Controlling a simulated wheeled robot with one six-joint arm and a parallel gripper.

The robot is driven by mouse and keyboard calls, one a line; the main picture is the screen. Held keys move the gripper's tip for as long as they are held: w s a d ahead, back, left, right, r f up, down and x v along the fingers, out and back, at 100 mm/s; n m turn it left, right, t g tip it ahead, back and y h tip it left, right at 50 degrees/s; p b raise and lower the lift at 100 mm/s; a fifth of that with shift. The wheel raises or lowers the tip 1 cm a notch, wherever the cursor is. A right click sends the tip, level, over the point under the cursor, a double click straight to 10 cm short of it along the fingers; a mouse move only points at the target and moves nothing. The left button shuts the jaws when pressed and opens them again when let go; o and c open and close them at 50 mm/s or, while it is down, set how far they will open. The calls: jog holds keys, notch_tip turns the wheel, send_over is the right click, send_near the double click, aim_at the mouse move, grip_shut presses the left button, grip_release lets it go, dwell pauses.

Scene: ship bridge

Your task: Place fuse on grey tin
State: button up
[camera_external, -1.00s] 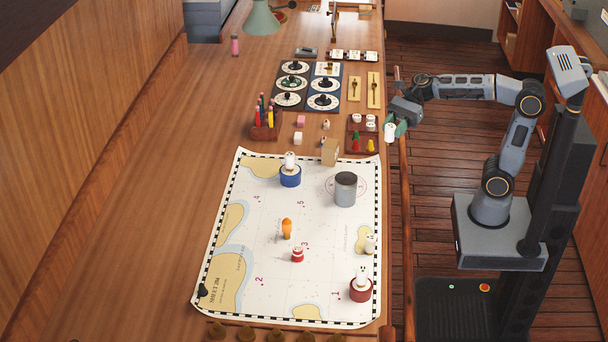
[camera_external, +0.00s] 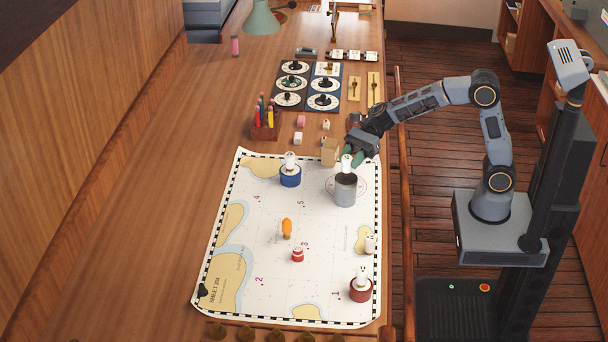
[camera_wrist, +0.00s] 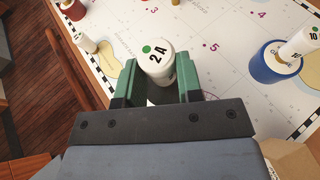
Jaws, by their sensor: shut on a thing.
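The fuse (camera_external: 347,162) is a white cylinder; in the wrist view its top (camera_wrist: 156,58) shows a green dot and "2 A". My gripper (camera_external: 355,156) is shut on it, with green fingers on either side in the wrist view (camera_wrist: 157,80). The grey tin (camera_external: 344,191) stands upright on the chart. The fuse is upright over the tin's top, its lower end overlapping the tin's rim in the external view. I cannot tell whether they touch. The tin is mostly hidden behind the fuse and gripper in the wrist view.
A blue tin (camera_external: 291,180) with a white fuse on it stands left of the grey tin. A cardboard box (camera_external: 330,151) is close behind. A red tin (camera_external: 360,293) with a white fuse is at the chart's front right. The chart's middle holds small orange and red-white pieces.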

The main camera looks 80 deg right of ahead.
jog(key=shift+f, duration=0.65)
jog(key=shift+f+b, duration=0.2)
jog(key=shift+b, duration=0.1)
jog(key=o, duration=1)
jog(key=shift+r, duration=0.1)
